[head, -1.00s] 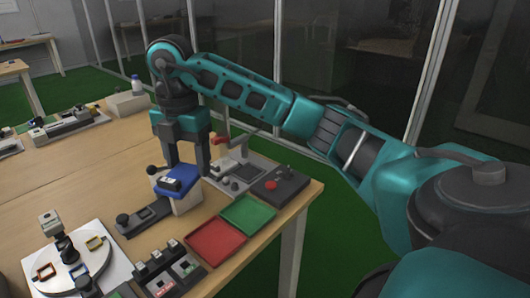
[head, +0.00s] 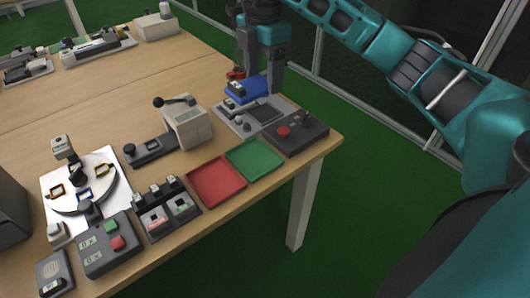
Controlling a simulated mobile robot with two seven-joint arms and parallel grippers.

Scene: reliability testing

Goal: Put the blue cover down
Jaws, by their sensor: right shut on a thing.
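The blue cover (head: 244,91) is a small blue block-like piece with a dark and light detail on its left end. My right gripper (head: 262,88) points down and is shut on it. The cover is held above or at the back edge of a grey panel device (head: 252,115); I cannot tell whether it touches. A beige device (head: 186,122) with a black lever stands to the left, and the cover is clear of it. My left gripper is not in view.
A green tray (head: 254,158) and a red tray (head: 217,181) lie near the front edge. A dark box with a red button (head: 297,134) sits at the table's right corner. A round turntable (head: 84,188) and button boxes stand at the left. Bare wood (head: 100,110) lies behind.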

